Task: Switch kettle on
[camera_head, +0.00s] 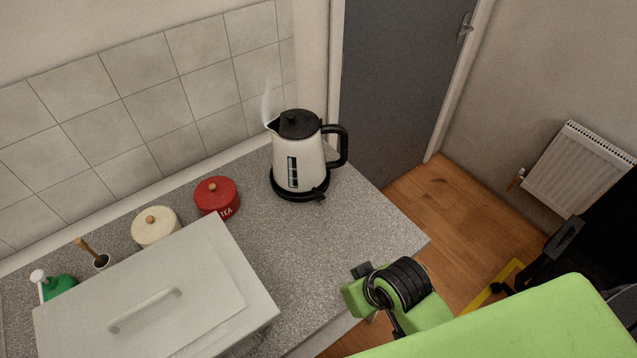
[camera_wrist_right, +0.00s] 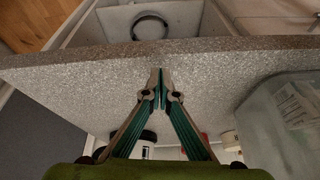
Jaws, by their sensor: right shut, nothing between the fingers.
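The white kettle (camera_head: 297,160) with black lid and handle stands upright on its black base (camera_head: 300,190) near the counter's far corner. Pale steam (camera_head: 266,103) rises at its spout. A small black tab (camera_head: 319,197) sticks out low at the base. In the right wrist view the kettle (camera_wrist_right: 140,151) is mostly hidden behind my fingers. My right gripper (camera_wrist_right: 160,88) is shut and empty, over the counter near its front edge, apart from the kettle. In the head view my green right arm reaches in from the lower right. My left gripper is not in view.
The speckled counter (camera_head: 310,240) is clear in front of the kettle. A red tea canister (camera_head: 217,197), a cream canister (camera_head: 155,226) and a large pale lidded box (camera_head: 160,295) stand to the left. A tiled wall is behind. A radiator (camera_head: 578,170) hangs at right.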

